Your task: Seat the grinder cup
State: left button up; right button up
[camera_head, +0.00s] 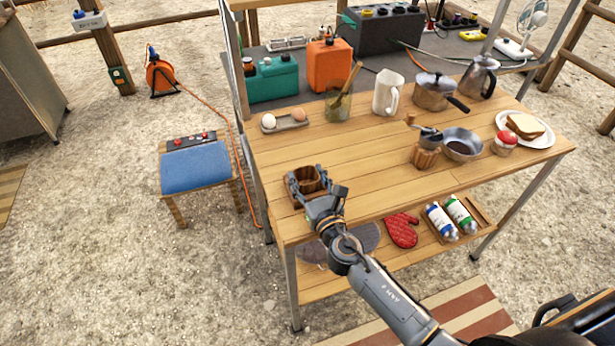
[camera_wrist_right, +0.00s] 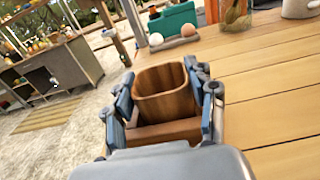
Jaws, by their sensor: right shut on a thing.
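The grinder cup (camera_head: 308,174) is a small wooden cup with an open top, at the left front of the wooden table. It also shows in the right wrist view (camera_wrist_right: 166,92), roughly upright and empty as far as I see. My right gripper (camera_head: 309,183) is shut on it, with a finger on each side. A wooden holder (camera_head: 296,203) shows low around the cup, and its edge shows in the wrist view (camera_wrist_right: 165,133). I cannot tell whether the cup rests in it. The grinder (camera_head: 427,158), with a wooden body and a crank, stands farther right. My left gripper is out of view.
An egg tray (camera_head: 286,125), a jar with a spoon (camera_head: 338,107), a white mug (camera_head: 388,92), a pot (camera_head: 432,96) and a kettle (camera_head: 479,77) line the back. A pan (camera_head: 462,145) stands beside the grinder. The table's middle is clear.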

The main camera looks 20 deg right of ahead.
jog(key=o, duration=1.3)
jog(key=shift+s+f, duration=0.1)
jog(key=shift+s, duration=0.45)
jog(key=s, duration=1.1)
jog(key=shift+d, duration=0.2)
